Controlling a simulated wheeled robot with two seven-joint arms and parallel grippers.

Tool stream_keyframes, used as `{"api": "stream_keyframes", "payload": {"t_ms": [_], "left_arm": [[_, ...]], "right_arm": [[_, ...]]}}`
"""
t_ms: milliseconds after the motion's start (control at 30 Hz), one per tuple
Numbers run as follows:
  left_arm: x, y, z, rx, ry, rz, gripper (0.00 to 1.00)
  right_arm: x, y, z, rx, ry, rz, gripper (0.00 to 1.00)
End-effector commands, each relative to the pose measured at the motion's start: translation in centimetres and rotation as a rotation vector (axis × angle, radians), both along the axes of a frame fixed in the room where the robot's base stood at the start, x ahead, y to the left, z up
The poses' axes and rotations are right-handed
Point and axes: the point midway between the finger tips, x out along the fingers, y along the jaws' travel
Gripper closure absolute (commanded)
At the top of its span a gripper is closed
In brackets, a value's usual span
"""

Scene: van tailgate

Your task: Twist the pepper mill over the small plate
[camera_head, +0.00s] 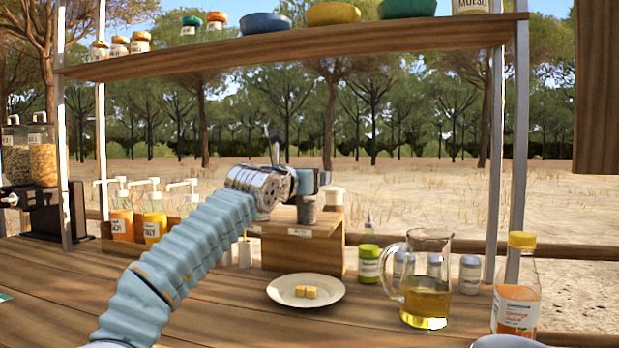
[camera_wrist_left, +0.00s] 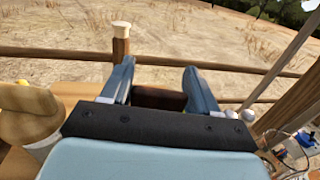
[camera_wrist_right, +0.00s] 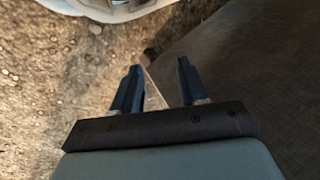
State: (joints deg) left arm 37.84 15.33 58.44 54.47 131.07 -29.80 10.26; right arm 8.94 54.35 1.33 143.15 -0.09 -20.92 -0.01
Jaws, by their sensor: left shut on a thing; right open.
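The small plate (camera_head: 306,290), white and round with a few yellow cubes on it, lies on the wooden counter in the head view. My left gripper (camera_head: 312,183) is above the wooden box behind the plate. It is shut on a dark mill, which I take as the pepper mill (camera_head: 306,210); its lower body shows below the fingers, at the box top. In the left wrist view its dark brown top (camera_wrist_left: 158,98) sits between the fingers. My right gripper (camera_wrist_right: 160,88) is open and empty, low over the ground.
The wooden box (camera_head: 300,245) stands behind the plate. A glass jug (camera_head: 427,300), a green-labelled jar (camera_head: 368,265) and a yellow-capped bottle (camera_head: 517,290) stand to the right. Pump bottles (camera_head: 153,225) are at the left. A shelf (camera_head: 300,50) spans above.

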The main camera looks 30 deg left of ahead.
Motion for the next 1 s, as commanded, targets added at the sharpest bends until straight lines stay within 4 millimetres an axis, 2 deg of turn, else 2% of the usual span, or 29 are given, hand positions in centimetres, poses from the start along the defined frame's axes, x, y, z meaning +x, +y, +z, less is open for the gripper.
{"api": "stream_keyframes", "payload": {"t_ms": [300,333,433,767,867,1000], "left_arm": [[0.0,0.0,0.0,0.001,0.000,0.000,0.70],[0.0,0.0,0.0,0.001,0.000,0.000,0.35],[0.0,0.0,0.0,0.000,0.000,0.000,0.20],[-0.2,0.1,-0.1,0.000,0.000,0.001,0.19],[-1.3,0.1,-0.4,0.000,0.000,0.003,0.19],[-4.1,-0.1,-0.9,0.001,-0.002,0.006,0.19]], "right_arm": [[0.0,0.0,0.0,0.000,0.000,0.000,0.57],[0.0,0.0,0.0,0.000,0.000,0.000,0.57],[0.0,0.0,0.0,0.000,0.000,0.000,0.57],[0.0,0.0,-0.3,-0.001,0.001,-0.001,0.57],[0.1,-0.2,-1.2,-0.003,-0.001,-0.004,0.57],[0.4,-0.9,-3.7,-0.014,-0.006,-0.016,0.57]]}}
